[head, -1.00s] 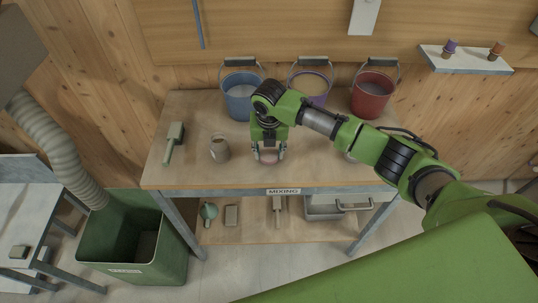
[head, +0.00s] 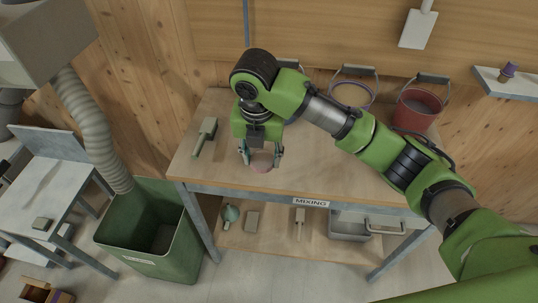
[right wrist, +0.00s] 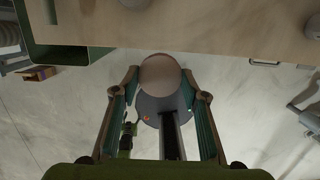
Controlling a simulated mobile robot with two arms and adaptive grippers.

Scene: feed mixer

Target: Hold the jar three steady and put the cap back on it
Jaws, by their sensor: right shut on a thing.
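My right gripper (head: 262,153) points down over the front part of the mixing table. It is shut on a round pinkish cap (head: 262,162), which also shows between the fingertips in the right wrist view (right wrist: 160,75). The open jar is not visible in the head view now; the gripper and arm cover that part of the table. In the right wrist view a round brownish thing (right wrist: 133,3) is cut off at the top edge, and I cannot tell whether it is a jar.
The mixing table (head: 345,180) has a scoop-like tool (head: 205,135) at its left. A red bucket (head: 417,108) stands at the back right. A green bin (head: 150,265) stands left of the table. A lower shelf holds tools and a grey tray (head: 350,226).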

